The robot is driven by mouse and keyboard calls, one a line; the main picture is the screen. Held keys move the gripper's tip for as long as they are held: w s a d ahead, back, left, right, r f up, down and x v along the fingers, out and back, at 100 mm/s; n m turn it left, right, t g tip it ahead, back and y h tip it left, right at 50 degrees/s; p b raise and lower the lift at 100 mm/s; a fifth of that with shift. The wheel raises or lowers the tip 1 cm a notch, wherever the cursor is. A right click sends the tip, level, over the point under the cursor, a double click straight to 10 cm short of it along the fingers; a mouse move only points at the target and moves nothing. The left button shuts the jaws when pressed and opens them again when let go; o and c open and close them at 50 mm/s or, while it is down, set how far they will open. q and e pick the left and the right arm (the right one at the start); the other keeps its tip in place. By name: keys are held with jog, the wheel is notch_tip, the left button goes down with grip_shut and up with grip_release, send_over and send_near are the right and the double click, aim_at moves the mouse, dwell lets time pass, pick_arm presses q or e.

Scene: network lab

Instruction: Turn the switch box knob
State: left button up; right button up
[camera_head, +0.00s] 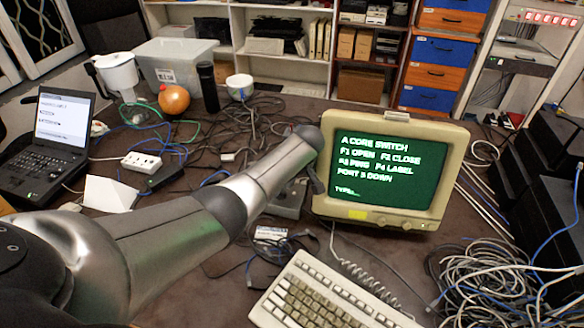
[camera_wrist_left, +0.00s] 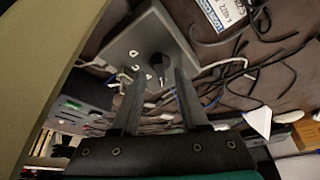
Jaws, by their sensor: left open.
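The switch box is a small grey box (camera_head: 288,203) on the table just left of the old monitor, partly covered by my left arm in the head view. I cannot tell whether the fingers touch the knob. In the head view only a dark finger of the left gripper (camera_head: 314,180) shows. My right gripper is not in view.
The beige monitor (camera_head: 385,175) stands close right of the left gripper. A keyboard (camera_head: 325,295) lies in front. Loose cables (camera_head: 490,275) pile at the right.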

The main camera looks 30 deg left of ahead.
pick_arm(q)
jog(key=p+v, duration=0.4)
jog(key=v, duration=0.9)
jog(key=shift+d+r, duration=0.2)
jog(key=shift+r, duration=0.1)
jog(key=shift+s, duration=0.1)
